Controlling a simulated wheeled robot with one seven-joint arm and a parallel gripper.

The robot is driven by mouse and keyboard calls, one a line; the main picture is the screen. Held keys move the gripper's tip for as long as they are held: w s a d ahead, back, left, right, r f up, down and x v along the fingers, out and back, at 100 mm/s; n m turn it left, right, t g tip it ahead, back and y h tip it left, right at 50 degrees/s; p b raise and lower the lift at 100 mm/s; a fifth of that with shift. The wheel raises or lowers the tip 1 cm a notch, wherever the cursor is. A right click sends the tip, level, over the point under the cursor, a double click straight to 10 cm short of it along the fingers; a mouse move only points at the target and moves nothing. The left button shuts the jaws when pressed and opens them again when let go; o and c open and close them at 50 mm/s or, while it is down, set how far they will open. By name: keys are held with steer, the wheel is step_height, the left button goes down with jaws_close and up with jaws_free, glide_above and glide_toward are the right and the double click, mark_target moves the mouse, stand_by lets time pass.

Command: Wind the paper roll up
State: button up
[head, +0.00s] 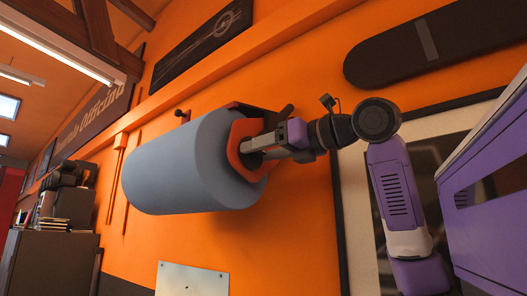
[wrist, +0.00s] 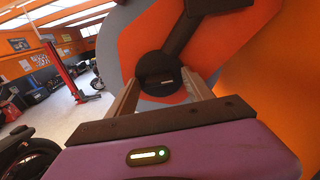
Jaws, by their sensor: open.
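The paper roll (head: 170,165) is a large blue-grey cylinder mounted sideways on the orange wall. Its near end has an orange end plate (head: 243,136), which fills much of the wrist view (wrist: 135,45). A dark crank arm (wrist: 183,38) runs from a round black hub (wrist: 158,72) up to the top of that view; a dark bar (head: 286,112) shows above my gripper in the head view. My gripper (head: 247,146) is open at the end plate. In the wrist view its two fingers (wrist: 162,90) stand either side of the hub; whether they touch it I cannot tell.
A framed panel (head: 342,200) hangs on the wall behind my arm. A dark skateboard-like board (head: 430,48) is above. A metal plate (head: 190,279) is on the wall below the roll. A dark cabinet (head: 50,262) stands at left. The wrist view shows a red lift post (wrist: 62,72).

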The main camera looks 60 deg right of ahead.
steer(key=b+v, duration=0.2)
steer(key=v, duration=0.5)
steer(key=shift+s+b, duration=0.3)
steer(key=shift+s, duration=0.1)
steer(key=shift+a, duration=0.1)
